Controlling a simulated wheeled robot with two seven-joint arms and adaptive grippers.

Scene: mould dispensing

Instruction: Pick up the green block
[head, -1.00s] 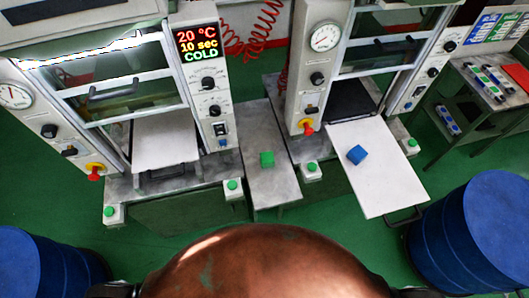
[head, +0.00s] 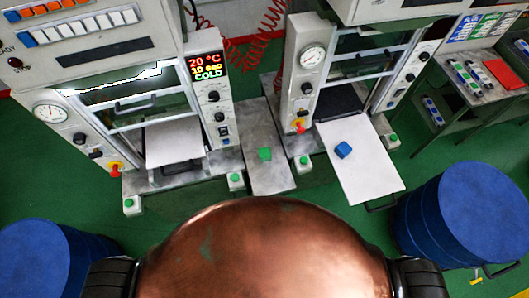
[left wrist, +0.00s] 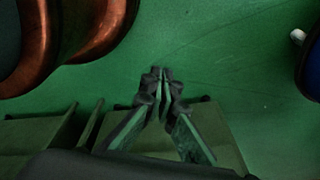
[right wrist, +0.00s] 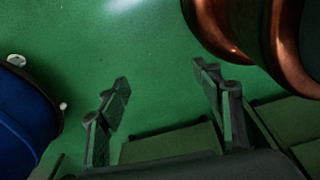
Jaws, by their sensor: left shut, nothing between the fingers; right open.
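The green block (head: 264,154) sits on a narrow grey metal table (head: 262,178) between two press machines in the head view. A blue block (head: 343,150) lies on the white plate of the right machine. My left gripper (left wrist: 162,74) shows only in the left wrist view, with its fingers together and empty above the green floor. My right gripper (right wrist: 160,75) shows only in the right wrist view, with its fingers wide apart and nothing between them. Neither gripper is near the green block in these views.
The left machine (head: 207,110) shows "20 °C, 10 sec, COLD". The right machine's white plate (head: 365,180) sticks out towards me. Blue drums (head: 420,235) and (head: 45,260) stand at both sides. A side table (head: 480,85) is at the far right. Green floor lies between.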

